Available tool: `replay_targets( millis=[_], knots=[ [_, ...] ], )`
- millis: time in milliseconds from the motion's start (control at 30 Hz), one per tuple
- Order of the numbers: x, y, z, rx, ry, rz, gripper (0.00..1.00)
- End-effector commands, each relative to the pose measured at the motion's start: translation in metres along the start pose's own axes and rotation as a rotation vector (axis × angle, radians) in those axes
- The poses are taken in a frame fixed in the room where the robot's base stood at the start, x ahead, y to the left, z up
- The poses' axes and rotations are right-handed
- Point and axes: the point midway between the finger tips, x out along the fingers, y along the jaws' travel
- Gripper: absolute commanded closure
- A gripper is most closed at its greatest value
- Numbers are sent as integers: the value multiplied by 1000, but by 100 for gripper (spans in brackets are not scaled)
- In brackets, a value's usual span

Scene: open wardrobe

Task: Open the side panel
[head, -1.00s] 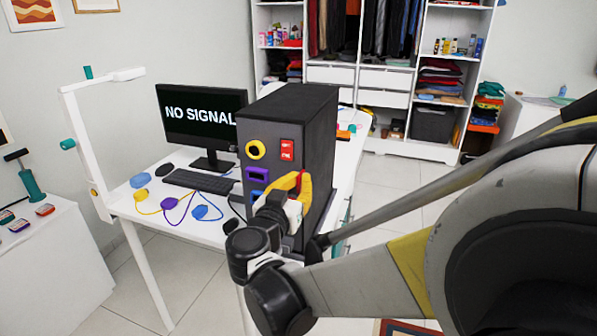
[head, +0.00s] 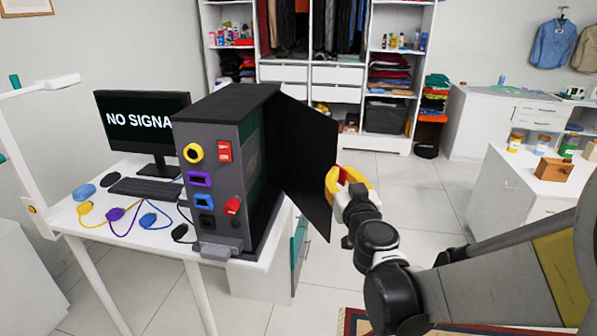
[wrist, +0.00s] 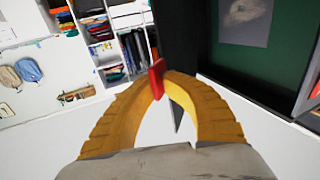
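The computer case (head: 218,135) stands on the white desk, with coloured ports on its grey front. Its dark side panel (head: 305,155) is swung out to the right, apart from the case along its far edge, and the inside shows. In the wrist view the panel (wrist: 176,35) is a dark strip seen nearly edge-on, with the green case interior (wrist: 255,65) to its right. My gripper (head: 338,182) is at the panel's outer edge.
A monitor (head: 145,122), keyboard (head: 146,190) and several coloured cables lie left of the case. An open wardrobe (head: 285,73) stands behind. A white cabinet (head: 505,195) with jars is at the right. The floor between desk and cabinet is clear.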

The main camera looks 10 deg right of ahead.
Motion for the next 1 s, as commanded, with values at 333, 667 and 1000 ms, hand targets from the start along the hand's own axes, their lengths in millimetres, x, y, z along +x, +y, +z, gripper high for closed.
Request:
replay_targets(
  millis=[333,667,1000],
  knots=[
    [52,94,1,-1,0,-79,100],
    [120,162,0,-1,0,-282,100],
    [164,188,0,-1,0,-339,100]
  ],
)
